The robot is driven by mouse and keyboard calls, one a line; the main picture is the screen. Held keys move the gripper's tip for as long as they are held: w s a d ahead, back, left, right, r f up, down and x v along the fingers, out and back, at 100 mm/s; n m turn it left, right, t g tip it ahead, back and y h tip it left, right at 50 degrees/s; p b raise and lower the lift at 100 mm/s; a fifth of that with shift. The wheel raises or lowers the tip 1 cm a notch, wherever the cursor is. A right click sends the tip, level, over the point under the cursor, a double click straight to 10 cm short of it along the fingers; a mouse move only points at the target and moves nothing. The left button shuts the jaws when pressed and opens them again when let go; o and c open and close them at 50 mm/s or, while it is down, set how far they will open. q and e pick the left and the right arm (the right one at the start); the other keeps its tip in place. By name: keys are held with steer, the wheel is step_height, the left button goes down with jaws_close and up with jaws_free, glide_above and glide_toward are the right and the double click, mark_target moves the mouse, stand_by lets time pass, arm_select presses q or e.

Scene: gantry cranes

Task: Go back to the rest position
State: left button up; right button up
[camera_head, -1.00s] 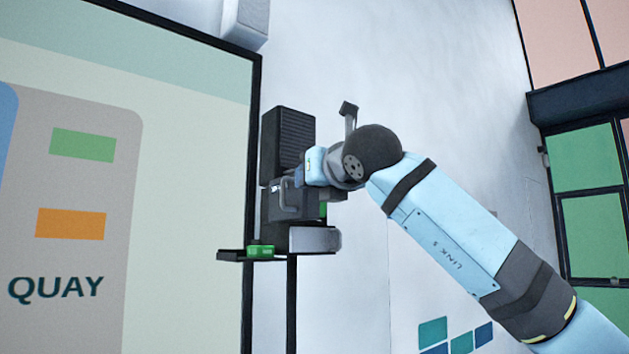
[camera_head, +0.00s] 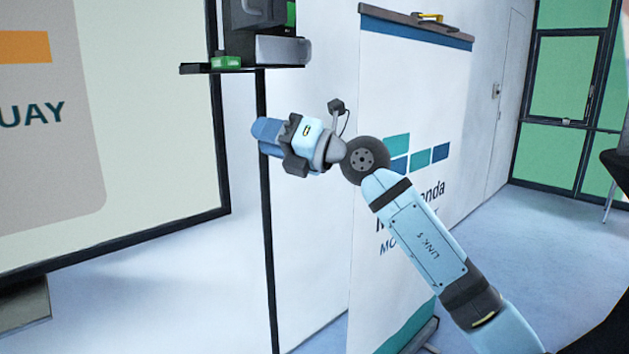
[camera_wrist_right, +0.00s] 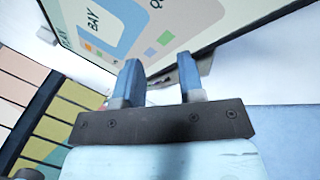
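My right gripper (camera_head: 266,131) is held in the air in front of the white wall, below and apart from the small dark shelf, pointing left in the head view. In the right wrist view its two blue fingers (camera_wrist_right: 159,62) stand apart, with nothing held between them. My left gripper is not in either view.
A dark shelf (camera_head: 196,70) on a thin post bears a small green item (camera_head: 227,62) and a dark device (camera_head: 252,45). A large framed board (camera_head: 130,150) stands at the left. A white roll-up banner (camera_head: 375,250) stands behind my right arm. Open floor (camera_head: 545,235) shows at the right.

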steer(key=s+d+f+m+t+h, duration=0.35)
steer(key=d+f+m, duration=0.25)
steer(key=f+m, duration=0.55)
steer(key=s+d+f+m+t+h, duration=0.35)
steer(key=d+f+m+t, duration=0.2)
steer(key=f+m, duration=0.6)
steer(key=s+d+f+m+t+h, duration=0.35)
steer(key=d+f+m, duration=0.35)
steer(key=f, duration=0.8)
steer(key=s+d+f+m+g+h, duration=0.2)
steer(key=s+d+f+m+g, duration=0.2)
steer(key=s+f, duration=0.75)
steer(key=s+d+f+m+g+h, duration=0.3)
steer(key=s+f+m+g, duration=0.2)
steer(key=s+f, duration=0.65)
arm_select(q)
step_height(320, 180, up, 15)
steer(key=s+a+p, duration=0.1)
steer(key=p, duration=1.9)
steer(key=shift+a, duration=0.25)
arm_select(e)
step_height(320, 180, up, 17)
steer(key=d, duration=0.1)
steer(key=shift+s+d+f+n+t, duration=0.15)
steer(key=shift+d+f+n+t, duration=0.05)
steer(key=shift+d+n+t, duration=0.2)
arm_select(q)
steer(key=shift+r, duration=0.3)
